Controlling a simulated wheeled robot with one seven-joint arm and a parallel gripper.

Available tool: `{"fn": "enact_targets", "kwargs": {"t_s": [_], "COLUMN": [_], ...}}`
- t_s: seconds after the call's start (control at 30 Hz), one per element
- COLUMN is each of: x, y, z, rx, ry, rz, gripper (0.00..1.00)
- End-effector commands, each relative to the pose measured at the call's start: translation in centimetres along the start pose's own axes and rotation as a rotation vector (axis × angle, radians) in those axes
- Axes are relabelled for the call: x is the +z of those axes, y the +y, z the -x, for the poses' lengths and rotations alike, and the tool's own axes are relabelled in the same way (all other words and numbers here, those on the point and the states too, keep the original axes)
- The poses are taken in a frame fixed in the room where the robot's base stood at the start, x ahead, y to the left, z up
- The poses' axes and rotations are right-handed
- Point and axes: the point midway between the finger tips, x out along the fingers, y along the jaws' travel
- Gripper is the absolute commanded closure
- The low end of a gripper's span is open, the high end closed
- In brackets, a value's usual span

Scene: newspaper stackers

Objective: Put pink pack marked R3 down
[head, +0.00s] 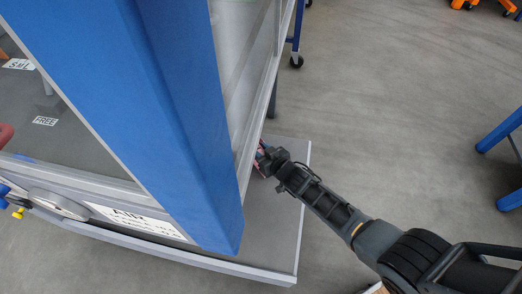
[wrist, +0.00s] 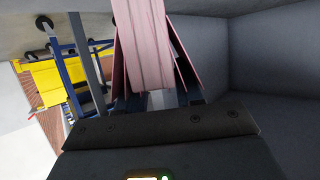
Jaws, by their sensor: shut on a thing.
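The pink pack (wrist: 145,45) fills the upper middle of the wrist view, held between the fingers of my gripper. Its R3 mark does not show. In the head view my gripper (head: 262,160) reaches in beside the blue post, over or near the grey ledge. Only a sliver of pink shows at its tip there; the fingertips are mostly hidden by the frame. I cannot tell whether the pack touches a surface.
A broad blue post (head: 150,110) and a clear panel (head: 245,60) stand close left of my gripper. The grey ledge (head: 285,215) runs below. Grey walls (wrist: 270,60) stand right in the wrist view; a blue frame with yellow parts (wrist: 50,82) is left. Open floor lies right.

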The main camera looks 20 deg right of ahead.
Motion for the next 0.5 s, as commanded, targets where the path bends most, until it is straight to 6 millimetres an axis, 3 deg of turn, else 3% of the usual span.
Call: {"fn": "enact_targets", "kwargs": {"t_s": [0.5], "x": [0.65], "y": [0.00], "z": [-0.35], "rx": [-0.001], "ry": [0.002], "rz": [0.001], "gripper": [1.00]}}
